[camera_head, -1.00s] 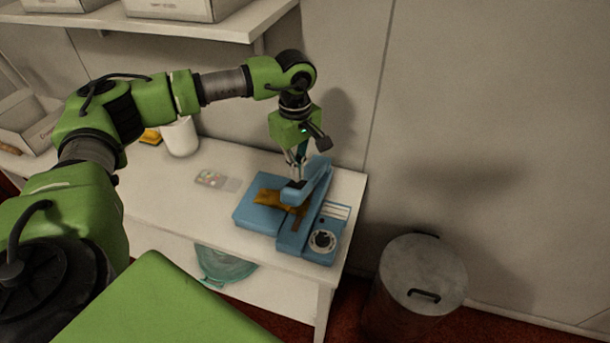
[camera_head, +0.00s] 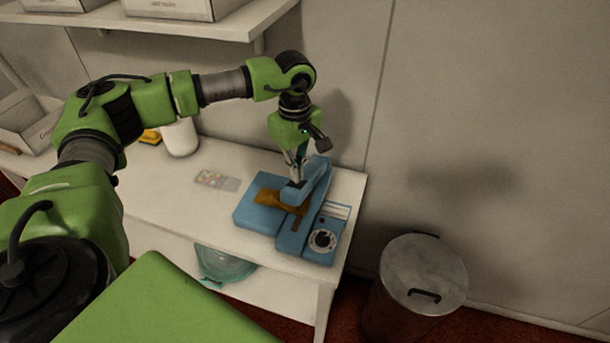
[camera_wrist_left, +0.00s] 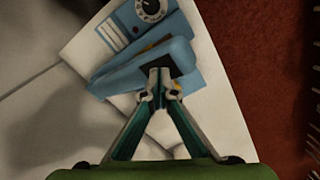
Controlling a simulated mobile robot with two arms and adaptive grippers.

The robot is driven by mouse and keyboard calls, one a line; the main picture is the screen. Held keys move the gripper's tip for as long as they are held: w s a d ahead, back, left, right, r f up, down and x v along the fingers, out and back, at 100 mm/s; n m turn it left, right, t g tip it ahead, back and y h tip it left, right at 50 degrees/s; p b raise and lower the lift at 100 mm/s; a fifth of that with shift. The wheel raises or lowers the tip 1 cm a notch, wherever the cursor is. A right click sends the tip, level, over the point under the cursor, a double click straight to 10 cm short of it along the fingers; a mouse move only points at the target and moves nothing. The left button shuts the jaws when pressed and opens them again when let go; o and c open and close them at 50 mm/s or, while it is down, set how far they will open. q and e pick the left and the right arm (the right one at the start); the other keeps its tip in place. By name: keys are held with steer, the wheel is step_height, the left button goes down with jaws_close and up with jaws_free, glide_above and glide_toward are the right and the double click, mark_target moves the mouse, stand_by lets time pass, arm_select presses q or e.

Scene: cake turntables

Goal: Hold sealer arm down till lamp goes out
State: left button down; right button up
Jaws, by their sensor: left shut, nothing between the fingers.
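The blue sealer (camera_head: 262,218) stands on the white table, with a round dial (camera_head: 323,240) on its right part. Its blue arm (camera_head: 318,180) is tilted, its front end low over a brown-yellow bag (camera_head: 268,197) lying on the sealer. My left gripper (camera_head: 295,180) is shut and empty, fingers pointing down at the front end of the arm. In the left wrist view the closed fingertips (camera_wrist_left: 159,73) overlap the dark pad at the end of the arm (camera_wrist_left: 145,72); they look in contact. I cannot make out a lit lamp. My right gripper is out of view.
The white table (camera_head: 160,205) also holds a card with coloured spots (camera_head: 216,181) and a white cylinder (camera_head: 180,137). A lidded metal bin (camera_head: 420,275) stands on the floor at right. A shelf with boxes (camera_head: 200,25) hangs above; a teal bag (camera_head: 224,264) sits below the tabletop.

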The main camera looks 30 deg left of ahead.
mark_target(294, 185)
arm_select(q)
steer(key=shift+s+d+f+b, duration=0.1)
steer(key=shift+s+f+b, duration=0.25)
steer(key=shift+f+b, duration=0.25)
steer(key=shift+s+f+b, duration=0.3)
steer(key=shift+f+b, duration=0.1)
steer(key=shift+f, duration=0.5)
steer(key=shift+s+d+f+b, duration=0.1)
steer(key=shift+s+f+b, duration=0.25)
steer(key=shift+f+b, duration=0.4)
steer(key=shift+s+d+f+b, duration=0.1)
steer(key=shift+s+f+b, duration=0.2)
steer(key=shift+f+b, duration=0.45)
steer(key=shift+f, duration=0.15)
steer(key=shift+s+f+b, duration=0.2)
steer(key=shift+f+b, duration=0.5)
steer(key=shift+f, duration=0.1)
steer(key=shift+s+f+b, duration=0.2)
steer(key=shift+f+b, duration=0.45)
steer(key=shift+f, duration=0.15)
steer(key=shift+d+f, duration=0.1)
steer(key=shift+f, duration=0.05)
